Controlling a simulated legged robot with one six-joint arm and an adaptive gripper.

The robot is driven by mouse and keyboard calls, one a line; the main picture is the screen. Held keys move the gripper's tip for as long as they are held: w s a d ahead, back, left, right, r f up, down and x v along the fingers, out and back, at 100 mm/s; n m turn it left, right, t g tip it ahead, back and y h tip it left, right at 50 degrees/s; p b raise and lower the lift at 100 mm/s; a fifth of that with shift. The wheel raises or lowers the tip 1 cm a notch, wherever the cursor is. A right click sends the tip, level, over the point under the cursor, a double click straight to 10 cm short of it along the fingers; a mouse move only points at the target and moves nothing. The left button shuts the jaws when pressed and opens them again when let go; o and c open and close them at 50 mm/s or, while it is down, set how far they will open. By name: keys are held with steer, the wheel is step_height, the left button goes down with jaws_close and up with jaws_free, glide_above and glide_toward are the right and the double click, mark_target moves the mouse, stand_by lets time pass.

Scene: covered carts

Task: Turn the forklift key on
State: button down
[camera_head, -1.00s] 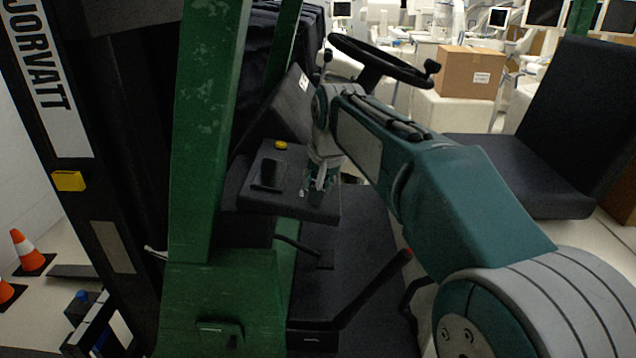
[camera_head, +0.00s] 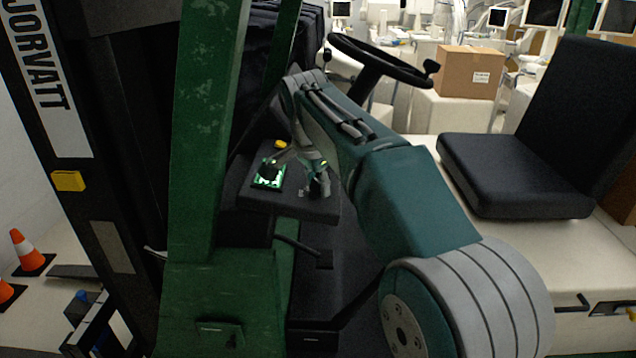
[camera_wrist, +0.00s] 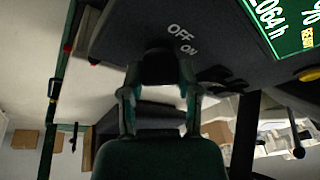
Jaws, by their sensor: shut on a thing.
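The key switch (camera_wrist: 160,64) shows in the wrist view as a dark shape on the black console panel, below white OFF and ON labels. My gripper (camera_wrist: 160,75) has one finger on each side of it and is shut on the key. The key's exact angle is too dark to tell. The console display (camera_wrist: 280,18) is lit green and shows digits with an "h". In the head view, my gripper (camera_head: 318,186) is at the console's right part, and the lit display (camera_head: 269,174) is to its left. The key is hidden there.
A yellow button (camera_head: 281,144) sits behind the display on the console. The steering wheel (camera_head: 380,58) is above and behind my arm. A green post (camera_head: 207,120) stands left of the console, and a black seat (camera_head: 515,180) is at the right.

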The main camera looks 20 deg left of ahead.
steer(key=shift+a+f+m+g+h, duration=0.15)
steer(key=shift+m+g+h, duration=0.25)
steer(key=shift+m, duration=0.7)
steer(key=shift+s, duration=0.1)
steer(key=shift+c, duration=1.6)
jaws_free()
steer(key=shift+a, duration=0.15)
